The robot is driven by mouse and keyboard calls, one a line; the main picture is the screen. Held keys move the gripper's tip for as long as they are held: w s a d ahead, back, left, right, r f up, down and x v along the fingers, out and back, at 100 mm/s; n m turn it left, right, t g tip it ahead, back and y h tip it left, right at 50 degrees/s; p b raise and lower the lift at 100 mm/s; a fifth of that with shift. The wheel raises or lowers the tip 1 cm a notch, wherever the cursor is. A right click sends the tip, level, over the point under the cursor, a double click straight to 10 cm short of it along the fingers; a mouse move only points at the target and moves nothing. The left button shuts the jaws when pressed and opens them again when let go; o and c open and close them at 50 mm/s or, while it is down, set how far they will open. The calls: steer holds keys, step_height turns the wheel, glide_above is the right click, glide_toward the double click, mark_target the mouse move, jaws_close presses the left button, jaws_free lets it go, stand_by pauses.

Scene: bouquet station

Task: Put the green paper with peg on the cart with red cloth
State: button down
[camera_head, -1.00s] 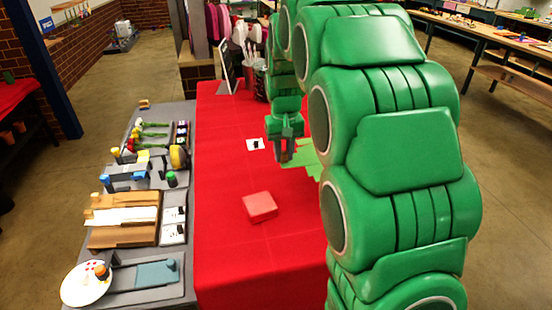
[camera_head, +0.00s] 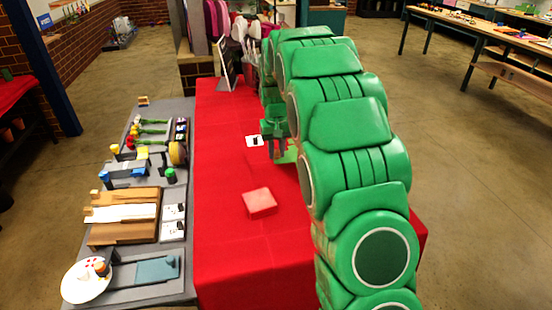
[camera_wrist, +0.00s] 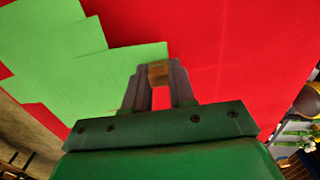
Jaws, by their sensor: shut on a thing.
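The green paper (camera_wrist: 75,65) shows large in the wrist view, a flat light-green sheet with a stepped edge. My gripper (camera_wrist: 158,75) is shut on its small yellow-brown peg (camera_wrist: 158,70), close over the red cloth. In the head view my gripper (camera_head: 274,150) is over the red-clothed cart (camera_head: 225,240), and a bit of the green paper (camera_head: 287,157) shows beside it. My arm hides the rest of the paper there. I cannot tell whether the paper touches the cloth.
A pink-red block (camera_head: 260,202) lies on the cloth in front of my gripper. A small white card (camera_head: 254,141) lies just left of it. A tablet (camera_head: 229,70) and a container of tools stand behind. A grey table (camera_head: 90,240) with flowers and boards adjoins at left.

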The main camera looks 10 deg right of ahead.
mark_target(276, 158)
steer(key=shift+w+f, duration=0.35)
steer(key=shift+f, duration=1.75)
steer(key=c, duration=0.9)
jaws_free()
steer(key=shift+c, duration=0.2)
